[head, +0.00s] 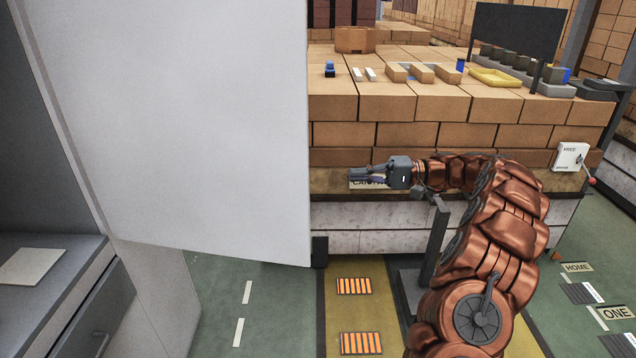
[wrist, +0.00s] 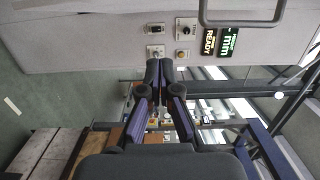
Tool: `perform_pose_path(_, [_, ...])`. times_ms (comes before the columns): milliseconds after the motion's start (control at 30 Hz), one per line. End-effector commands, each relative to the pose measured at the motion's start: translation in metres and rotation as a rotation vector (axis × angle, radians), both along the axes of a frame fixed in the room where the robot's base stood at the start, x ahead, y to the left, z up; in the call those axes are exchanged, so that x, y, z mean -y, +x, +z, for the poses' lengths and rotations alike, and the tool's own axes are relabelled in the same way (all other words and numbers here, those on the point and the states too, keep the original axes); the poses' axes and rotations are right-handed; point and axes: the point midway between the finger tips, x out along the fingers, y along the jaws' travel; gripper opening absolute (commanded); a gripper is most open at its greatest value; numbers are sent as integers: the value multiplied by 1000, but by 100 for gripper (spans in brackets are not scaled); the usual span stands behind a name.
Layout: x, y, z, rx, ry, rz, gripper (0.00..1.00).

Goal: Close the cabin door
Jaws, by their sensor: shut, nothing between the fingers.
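The cabin door (head: 185,120) is a large plain pale panel standing open across the left of the head view. My gripper (head: 352,175) is to the right of the door's free edge, with its fingers pointing left. In the wrist view my gripper (wrist: 160,64) has its fingertips together with nothing between them. They overlap the lower edge of a grey panel (wrist: 90,40) bearing a bar handle (wrist: 242,18), switches and a lit READY display (wrist: 210,41). I cannot tell whether the tips touch this panel, or whether it is the door's other face.
A brick-built bench (head: 440,105) stands behind my arm, with small blocks, a yellow tray (head: 494,78) and a dark board (head: 518,32) on top. A grey drawer unit (head: 70,300) is at lower left. Green floor with a yellow strip (head: 352,312) lies below.

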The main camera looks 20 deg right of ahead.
Motion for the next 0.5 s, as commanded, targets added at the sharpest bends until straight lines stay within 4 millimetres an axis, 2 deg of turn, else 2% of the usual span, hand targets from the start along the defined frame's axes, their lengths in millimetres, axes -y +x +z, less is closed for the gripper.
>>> perform_pose_path(100, [0,1,0,5,2,-3,0])
perform_pose_path(500, [-21,5,1,6,3,1,0])
